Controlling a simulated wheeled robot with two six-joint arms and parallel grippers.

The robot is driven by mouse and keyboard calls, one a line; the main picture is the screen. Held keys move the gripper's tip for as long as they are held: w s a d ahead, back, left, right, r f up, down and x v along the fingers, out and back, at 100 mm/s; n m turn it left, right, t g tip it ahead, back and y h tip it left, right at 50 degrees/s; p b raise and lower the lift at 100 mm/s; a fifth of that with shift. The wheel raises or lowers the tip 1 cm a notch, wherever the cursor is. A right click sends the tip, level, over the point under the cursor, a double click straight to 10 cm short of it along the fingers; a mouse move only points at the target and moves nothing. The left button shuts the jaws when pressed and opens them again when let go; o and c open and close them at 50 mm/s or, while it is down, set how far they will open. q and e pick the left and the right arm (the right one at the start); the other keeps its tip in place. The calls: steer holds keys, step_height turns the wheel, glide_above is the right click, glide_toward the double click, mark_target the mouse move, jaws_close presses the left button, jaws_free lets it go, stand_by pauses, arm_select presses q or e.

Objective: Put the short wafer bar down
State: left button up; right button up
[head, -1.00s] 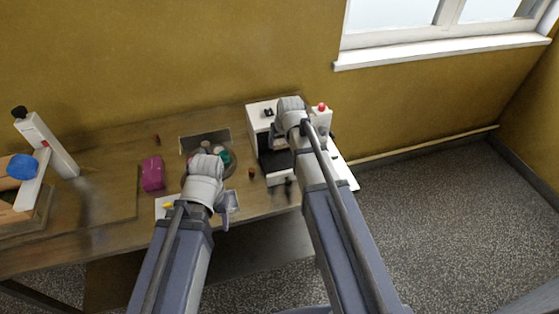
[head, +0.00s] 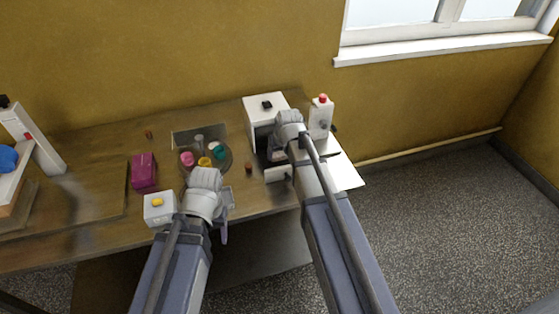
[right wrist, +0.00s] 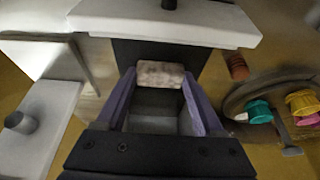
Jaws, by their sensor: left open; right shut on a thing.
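In the right wrist view the short wafer bar (right wrist: 160,74) is a pale, brown-speckled block between the purple fingertips of my right gripper (right wrist: 159,80), which is shut on it. It is over the dark strip (right wrist: 143,51) of the white machine (head: 262,107); I cannot tell whether it touches the strip. In the head view my right wrist hides the bar, and the right gripper is over the machine's dark opening. My left gripper (head: 227,212) is open, near the table's front edge, between the white box with a yellow button (head: 159,209) and the machine; its fingertips are mostly hidden.
A round tray (head: 226,168) holds pink, yellow and teal cups. A small brown cylinder (head: 248,169) stands between it and the machine. A magenta box (head: 144,175) is left of the tray. A white unit with a red cap (head: 320,118) stands right of the machine, behind a white plate (head: 347,174).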

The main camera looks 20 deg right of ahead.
steer(key=shift+f, duration=0.65)
arm_select(q)
steer(key=shift+f, duration=0.5)
arm_select(e)
steer(key=shift+r, duration=0.15)
arm_select(q)
steer(key=shift+f, duration=0.1)
arm_select(e)
steer(key=o, duration=1)
steer(key=p+v, duration=1.1)
steer(key=v, duration=0.1)
arm_select(q)
step_height(320, 180, up, 11)
arm_select(e)
steer(key=s+a+n+g, duration=0.1)
steer(key=s+a, duration=0.3)
steer(key=s, duration=0.2)
steer(key=s+a+f+n+g+h, duration=0.1)
steer(key=s+a+g, duration=0.1)
steer(key=s+a, duration=0.3)
steer(key=s+a+n+g, duration=0.1)
steer(key=s+a, duration=0.3)
steer(key=s, duration=0.4)
steer(key=shift+s+a+f+g+h, duration=0.25)
steer(key=shift+s+f+g+h, duration=0.05)
steer(key=shift+g, duration=0.1)
